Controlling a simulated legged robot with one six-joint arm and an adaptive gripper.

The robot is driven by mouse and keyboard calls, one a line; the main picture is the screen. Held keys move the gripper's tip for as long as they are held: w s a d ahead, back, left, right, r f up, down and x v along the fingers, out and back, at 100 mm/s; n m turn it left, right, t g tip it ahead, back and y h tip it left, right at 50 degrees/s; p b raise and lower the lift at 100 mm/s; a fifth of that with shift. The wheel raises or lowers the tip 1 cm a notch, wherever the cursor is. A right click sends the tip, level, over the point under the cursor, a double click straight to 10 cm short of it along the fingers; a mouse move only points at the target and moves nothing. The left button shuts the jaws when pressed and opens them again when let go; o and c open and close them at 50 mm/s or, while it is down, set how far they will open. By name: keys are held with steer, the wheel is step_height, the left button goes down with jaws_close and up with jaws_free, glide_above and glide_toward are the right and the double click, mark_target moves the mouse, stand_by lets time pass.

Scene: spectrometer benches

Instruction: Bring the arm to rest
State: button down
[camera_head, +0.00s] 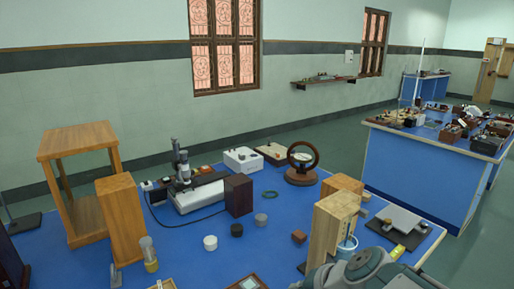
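Part of my arm shows at the bottom right of the head view as grey-green rounded links, cut off by the lower edge. My gripper is not in view, so I cannot see its fingers or whether it holds anything. The visible links are in front of a light wooden block (330,232) and a beaker-like vessel (347,245) on the near blue bench (265,262). The links hide part of the bench's near right area.
The near bench holds a wooden frame stand (77,143), a tall wooden block (121,220), a microscope-like instrument (182,170), a dark ring on a base (302,158) and a flat plate device (399,222). A second blue bench (415,175) stands right, across clear floor.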

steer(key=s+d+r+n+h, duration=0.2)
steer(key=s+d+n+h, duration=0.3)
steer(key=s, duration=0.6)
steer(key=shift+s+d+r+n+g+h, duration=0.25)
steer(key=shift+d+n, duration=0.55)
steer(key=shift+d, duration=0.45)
